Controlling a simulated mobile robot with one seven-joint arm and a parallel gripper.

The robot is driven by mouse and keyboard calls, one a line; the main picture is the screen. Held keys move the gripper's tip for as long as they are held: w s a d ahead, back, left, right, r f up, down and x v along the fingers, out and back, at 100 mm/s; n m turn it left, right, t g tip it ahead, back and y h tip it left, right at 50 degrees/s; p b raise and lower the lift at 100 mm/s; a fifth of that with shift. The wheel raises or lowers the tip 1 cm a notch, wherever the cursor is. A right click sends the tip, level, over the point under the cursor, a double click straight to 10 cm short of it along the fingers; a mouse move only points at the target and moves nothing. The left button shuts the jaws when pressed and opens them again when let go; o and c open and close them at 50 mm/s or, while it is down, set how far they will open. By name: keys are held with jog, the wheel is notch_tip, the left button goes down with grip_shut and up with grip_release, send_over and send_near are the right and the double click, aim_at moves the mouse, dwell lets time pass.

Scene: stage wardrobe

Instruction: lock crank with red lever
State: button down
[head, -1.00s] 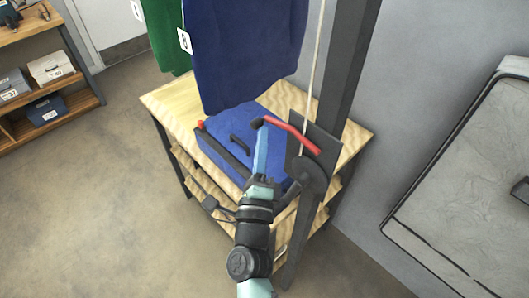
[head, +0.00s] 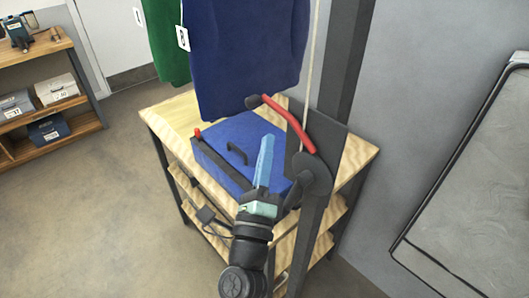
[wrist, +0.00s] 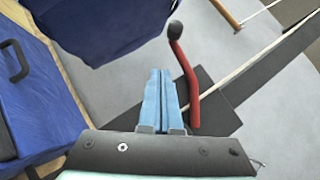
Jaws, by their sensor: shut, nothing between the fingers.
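The red lever (head: 292,125) has a dark knob at its upper left end and joins a dark plate (head: 333,143) on the post. The dark round hub of the crank (head: 313,173) sits just below the lever, with an arm running down-left, partly behind my gripper. My gripper (head: 267,140) is shut and empty, its blue fingers pointing up below the lever. In the wrist view the closed fingers (wrist: 160,75) lie just left of the red lever (wrist: 191,88), its knob (wrist: 176,31) beyond their tips. I cannot tell whether they touch it.
A blue case (head: 222,165) with a dark handle lies on the wooden table (head: 172,117) behind my gripper. A blue garment (head: 245,60) hangs above it. A pale rope (head: 311,75) runs up beside the dark post (head: 347,60). Open floor (head: 90,200) lies at left.

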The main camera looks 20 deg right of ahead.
jog(key=b+v, duration=0.1)
jog(key=v, duration=0.8)
jog(key=shift+a+f+b, duration=0.4)
jog(key=shift+f, duration=0.05)
jog(key=shift+r, duration=0.1)
